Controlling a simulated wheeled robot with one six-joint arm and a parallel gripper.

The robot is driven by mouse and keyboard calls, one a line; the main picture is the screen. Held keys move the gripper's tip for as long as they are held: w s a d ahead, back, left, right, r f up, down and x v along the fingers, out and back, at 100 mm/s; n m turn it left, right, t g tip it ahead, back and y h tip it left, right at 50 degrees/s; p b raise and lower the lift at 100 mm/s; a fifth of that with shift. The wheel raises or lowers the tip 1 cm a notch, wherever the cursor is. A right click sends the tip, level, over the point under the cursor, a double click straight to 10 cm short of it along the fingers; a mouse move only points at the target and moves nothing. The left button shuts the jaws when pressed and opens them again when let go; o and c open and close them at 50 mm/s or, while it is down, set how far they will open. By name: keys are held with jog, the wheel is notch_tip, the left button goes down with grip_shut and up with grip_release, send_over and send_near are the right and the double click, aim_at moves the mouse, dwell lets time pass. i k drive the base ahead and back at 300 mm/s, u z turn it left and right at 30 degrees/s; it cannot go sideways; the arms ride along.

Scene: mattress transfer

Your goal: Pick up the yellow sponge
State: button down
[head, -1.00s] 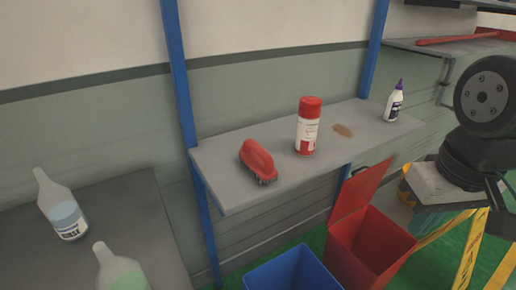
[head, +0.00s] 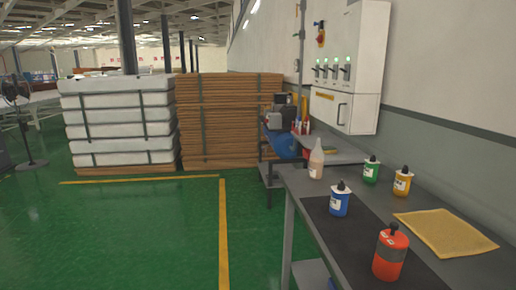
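In the head view a flat yellow cloth-like square (head: 446,233), the only sponge-like yellow thing in sight, lies on the right part of a grey workbench (head: 297,183). It is close to the wall, behind and right of an orange-red container. Nothing touches it. My gripper and arm are out of this view.
On the bench stand the orange-red container (head: 390,254), a blue bottle (head: 339,199), a green bottle (head: 370,170), an amber bottle (head: 402,182) and a clear bottle (head: 316,160). Wrapped mattresses (head: 120,115) and brown stacked boards (head: 225,125) stand behind. Green floor (head: 130,230) at left is clear.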

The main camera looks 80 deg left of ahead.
aim_at(327, 149)
jog(key=u, duration=2.5)
jog(key=k, duration=0.5)
jog(key=u, duration=1.15)
jog(key=i, duration=1.95)
jog(key=z, duration=1.2)
jog(key=i, duration=1.05)
jog(key=z, duration=1)
